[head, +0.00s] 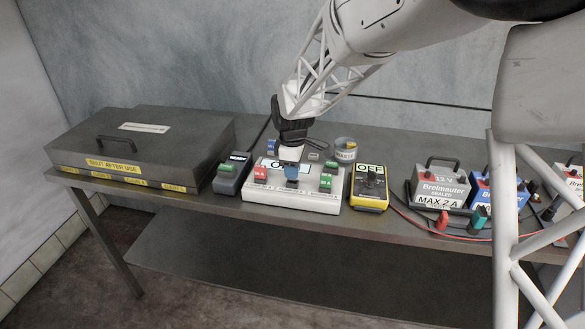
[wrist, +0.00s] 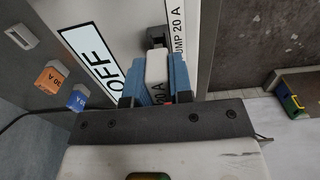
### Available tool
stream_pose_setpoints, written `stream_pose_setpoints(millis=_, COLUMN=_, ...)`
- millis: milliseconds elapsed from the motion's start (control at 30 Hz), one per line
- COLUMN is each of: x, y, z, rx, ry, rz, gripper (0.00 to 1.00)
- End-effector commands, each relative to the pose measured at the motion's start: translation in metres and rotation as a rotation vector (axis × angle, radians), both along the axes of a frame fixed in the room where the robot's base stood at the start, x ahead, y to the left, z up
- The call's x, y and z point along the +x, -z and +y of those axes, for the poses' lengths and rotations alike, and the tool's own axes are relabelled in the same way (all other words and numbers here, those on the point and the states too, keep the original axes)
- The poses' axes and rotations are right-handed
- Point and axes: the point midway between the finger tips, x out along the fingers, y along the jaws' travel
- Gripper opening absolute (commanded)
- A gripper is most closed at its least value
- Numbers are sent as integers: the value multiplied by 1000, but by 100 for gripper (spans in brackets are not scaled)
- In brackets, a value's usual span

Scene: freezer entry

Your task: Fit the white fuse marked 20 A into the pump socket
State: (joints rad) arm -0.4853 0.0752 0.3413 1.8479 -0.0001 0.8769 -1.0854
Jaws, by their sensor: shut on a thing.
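My gripper (wrist: 155,90) is shut on the white fuse (wrist: 156,66), gripping it between blue fingers. Part of the marking "20 A" reads on the fuse in the wrist view. The grey-white fuse board (head: 256,194) lies on the bench with a large OFF label. In the wrist view a black socket (wrist: 155,37) shows just beyond the fuse's far end, beside the label "PUMP 20 A" (wrist: 181,28). I cannot tell whether the fuse touches the socket. In the head view my gripper (head: 292,174) is low over the board's middle and hides the fuse.
Red (head: 261,173) and green (head: 327,169) parts flank my gripper on the board. An orange fuse (wrist: 50,78) and a blue fuse (wrist: 77,97) lie behind it. A yellow meter (head: 369,203), waste cup (head: 345,144), dark device (head: 231,174), grey case (head: 150,150) and batteries (head: 440,188) stand around.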

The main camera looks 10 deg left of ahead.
Motion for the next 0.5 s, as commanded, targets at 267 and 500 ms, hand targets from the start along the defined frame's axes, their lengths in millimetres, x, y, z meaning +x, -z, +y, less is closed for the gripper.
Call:
stream_pose_setpoints(millis=267, x=0, y=4, z=0, rx=0, ry=0, rz=0, gripper=0)
stream_pose_setpoints(millis=500, x=0, y=8, z=0, rx=0, ry=0, rz=0, gripper=0)
